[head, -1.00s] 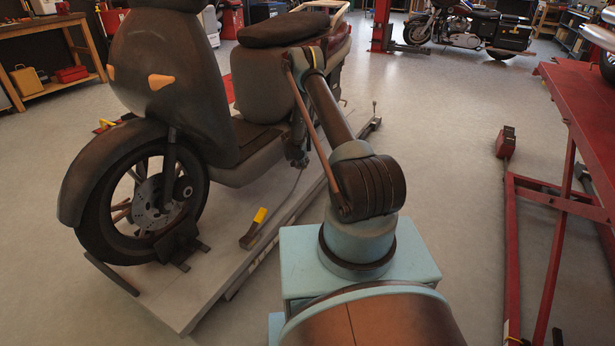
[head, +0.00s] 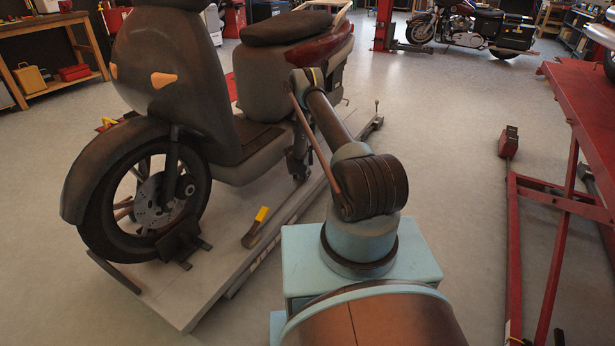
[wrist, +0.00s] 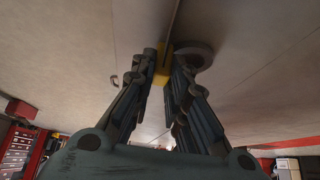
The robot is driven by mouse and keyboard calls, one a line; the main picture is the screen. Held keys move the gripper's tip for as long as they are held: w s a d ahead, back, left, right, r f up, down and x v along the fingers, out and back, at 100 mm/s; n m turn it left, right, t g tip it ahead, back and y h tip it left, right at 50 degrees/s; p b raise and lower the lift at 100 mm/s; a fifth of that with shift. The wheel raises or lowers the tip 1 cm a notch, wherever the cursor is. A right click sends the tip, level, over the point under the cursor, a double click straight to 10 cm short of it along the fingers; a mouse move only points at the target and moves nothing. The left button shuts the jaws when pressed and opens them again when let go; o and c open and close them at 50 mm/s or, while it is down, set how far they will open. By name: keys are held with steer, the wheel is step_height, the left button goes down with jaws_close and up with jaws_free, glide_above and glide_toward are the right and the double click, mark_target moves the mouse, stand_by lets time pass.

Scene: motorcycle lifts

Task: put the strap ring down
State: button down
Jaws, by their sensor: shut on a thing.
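My gripper (wrist: 166,66) is shut on the strap ring. A yellow piece (wrist: 162,76) shows between the fingertips, and a grey curved band (wrist: 205,50) shows just right of them in the wrist view. I take both to be parts of the strap ring. A pale flat surface lies beyond the fingertips; I cannot tell whether the ring touches it. In the head view my gripper (head: 298,165) is small and dark, low beside the scooter (head: 265,80) above the lift platform (head: 195,285). The ring cannot be made out there.
A red lift frame (head: 560,200) is at the right. Open floor (head: 440,150) lies between it and the platform. A small hook-like thing (wrist: 114,80) shows left of the fingers in the wrist view.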

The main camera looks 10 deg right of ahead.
steer(key=c, duration=1.6)
jaws_free()
steer(key=shift+o, duration=0.2)
steer(key=shift+r, duration=0.1)
